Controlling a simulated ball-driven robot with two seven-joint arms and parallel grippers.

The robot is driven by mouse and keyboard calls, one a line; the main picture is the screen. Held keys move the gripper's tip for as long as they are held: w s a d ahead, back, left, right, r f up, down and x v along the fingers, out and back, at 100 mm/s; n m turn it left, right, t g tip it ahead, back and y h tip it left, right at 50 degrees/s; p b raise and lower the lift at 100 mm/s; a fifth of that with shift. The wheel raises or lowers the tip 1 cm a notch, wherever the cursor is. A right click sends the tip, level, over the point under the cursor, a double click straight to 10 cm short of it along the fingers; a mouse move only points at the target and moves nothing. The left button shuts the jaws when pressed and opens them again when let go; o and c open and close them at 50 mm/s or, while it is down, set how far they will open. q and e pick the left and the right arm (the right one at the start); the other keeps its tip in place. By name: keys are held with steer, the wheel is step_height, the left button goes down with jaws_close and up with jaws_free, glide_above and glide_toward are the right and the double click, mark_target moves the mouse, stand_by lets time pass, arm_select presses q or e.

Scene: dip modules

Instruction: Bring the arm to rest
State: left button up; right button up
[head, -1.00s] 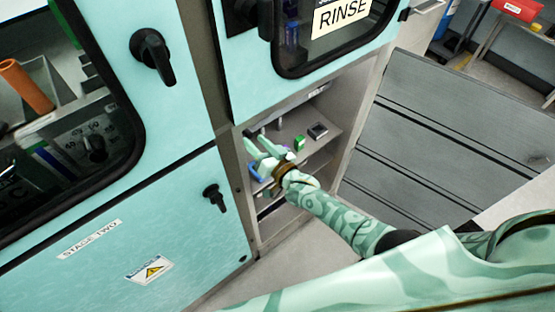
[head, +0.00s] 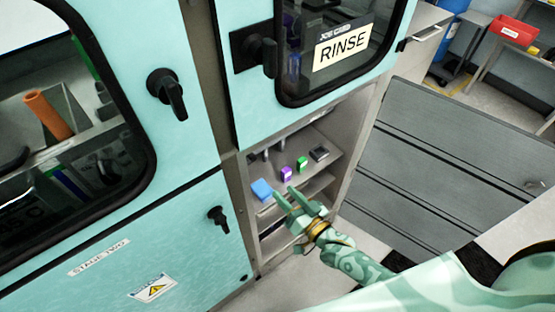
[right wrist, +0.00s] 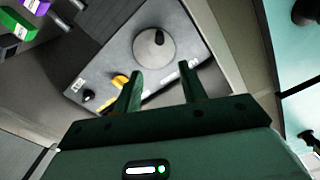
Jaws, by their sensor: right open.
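My right gripper (head: 297,197) is open in front of the open shelf bay (head: 330,165) under the RINSE cabinet. Nothing shows between its fingers in the right wrist view, where the gripper (right wrist: 160,85) points at a grey panel with a round knob. A blue block (head: 262,190), a purple block (head: 286,174) and a green block (head: 302,164) stand on the shelf, apart from each other. The purple block (right wrist: 35,6) and the green block (right wrist: 15,25) also show at the upper left of the right wrist view. My left gripper is not in view.
A dark block (head: 319,153) sits at the shelf's right. The RINSE door (head: 340,45) hangs above. The STAGE TWO panel (head: 110,250) with a black handle is to the left. Grey panelling (head: 450,140) stands to the right, with a red bin (head: 516,30) behind.

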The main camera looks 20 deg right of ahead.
steer(key=s+d+f+n+g+h, duration=0.1)
steer(key=s+d+f+g, duration=0.2)
steer(key=f, duration=0.4)
steer(key=s+d+f+n+g+h, duration=0.1)
steer(key=s+f+n+g+h, duration=0.1)
steer(key=s+f, duration=0.4)
steer(key=s+d+f+n+g+h, duration=0.1)
steer(key=s+d+f+g, duration=0.15)
steer(key=f, duration=0.45)
steer(key=s+d+f+g, duration=0.1)
steer(key=s+f+g, duration=0.2)
steer(key=s, duration=0.6)
steer(key=s+d+f+g+h+b, duration=0.1)
steer(key=s+f, duration=0.4)
steer(key=s, duration=0.5)
steer(key=s+d+f+n+g+h, duration=0.1)
steer(key=s+f+g, duration=0.2)
steer(key=s, duration=0.7)
steer(key=shift+s+f+g, duration=0.2)
steer(key=shift+f+g, duration=0.2)
steer(key=shift+g, duration=0.45)
